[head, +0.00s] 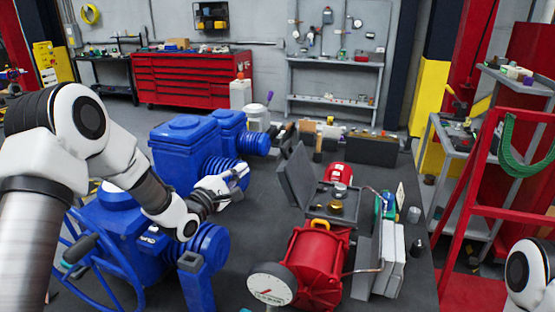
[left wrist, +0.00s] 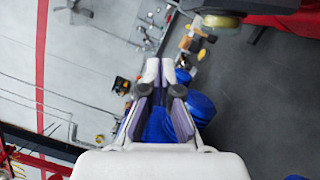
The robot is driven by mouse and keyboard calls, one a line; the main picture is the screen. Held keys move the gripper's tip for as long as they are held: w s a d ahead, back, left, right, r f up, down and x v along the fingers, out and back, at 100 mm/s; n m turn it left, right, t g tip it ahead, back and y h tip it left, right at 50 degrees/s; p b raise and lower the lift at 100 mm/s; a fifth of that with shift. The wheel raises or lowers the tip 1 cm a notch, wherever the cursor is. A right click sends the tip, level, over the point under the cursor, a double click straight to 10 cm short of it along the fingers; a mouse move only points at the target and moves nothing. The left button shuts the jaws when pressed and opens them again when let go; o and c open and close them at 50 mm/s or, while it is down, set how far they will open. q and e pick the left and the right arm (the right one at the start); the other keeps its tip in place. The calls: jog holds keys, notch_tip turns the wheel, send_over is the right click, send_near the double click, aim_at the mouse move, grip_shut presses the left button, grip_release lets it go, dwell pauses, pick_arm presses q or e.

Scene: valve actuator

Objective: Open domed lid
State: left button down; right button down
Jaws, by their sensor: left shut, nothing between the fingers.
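Large blue valve actuators stand along the left side of the dark table: a near one (head: 130,245) and a far one (head: 185,145). The near one has a rounded blue top (head: 118,197), partly behind my left arm. I cannot tell for sure which part is the domed lid; no raised lid shows on the blue housings. My left gripper (head: 240,174) is shut and empty, in front of the far actuator's ribbed round end. In the left wrist view its fingers (left wrist: 160,68) show with blue housing behind them. My right gripper is out of view.
A red machine with a gauge (head: 268,284), an open grey case (head: 300,178) and grey binders (head: 385,262) crowd the table's right part. Small boxes line the back edge. Bare dark tabletop (head: 255,218) lies between the blue housings and the red machine.

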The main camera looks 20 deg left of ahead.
pick_arm(q)
jog(key=w+d+p, duration=0.2)
jog(key=w, duration=0.1)
jog(key=w+d+r+p, duration=0.1)
jog(key=w+d+p, duration=0.1)
jog(key=w, duration=0.1)
jog(key=w+d+r+p, duration=0.1)
jog(key=w+d+p, duration=0.1)
jog(key=w, duration=0.1)
jog(key=shift+w+d+r+p, duration=0.1)
jog(key=shift+w+d+p, duration=0.15)
jog(key=shift+p, duration=0.15)
jog(key=shift+w+a, duration=0.1)
jog(key=shift+w, duration=0.05)
